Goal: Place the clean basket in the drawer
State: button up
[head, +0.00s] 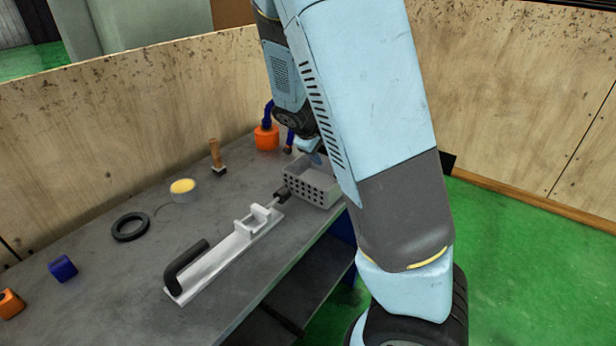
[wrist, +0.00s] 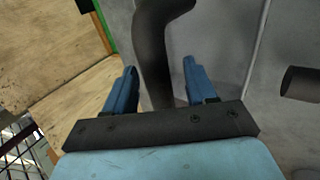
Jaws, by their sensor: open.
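A grey basket (head: 322,190) with rows of round holes stands on the workbench near its right edge. My arm hides part of it, and I cannot tell from its surface whether it is the clean one. I cannot make out a drawer in either view. In the wrist view, my gripper (wrist: 159,90) is open, its two blue fingers apart. A dark curved bar (wrist: 154,50) shows between the fingers; I cannot tell whether it touches them. A grey panel (wrist: 218,45) lies behind it. In the head view, my arm covers much of the area around the basket, and the fingers are not clear.
The grey workbench (head: 120,275) also holds a pale fixture with a black handle (head: 186,266), a black ring (head: 130,227), a yellow-topped round tin (head: 183,188), a brush (head: 216,157) and an orange-based item (head: 267,138). Wooden panels (head: 110,120) stand behind. Green floor is clear at right.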

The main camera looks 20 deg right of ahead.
jog(key=shift+c, duration=0.2)
grip_shut()
dwell(0.4)
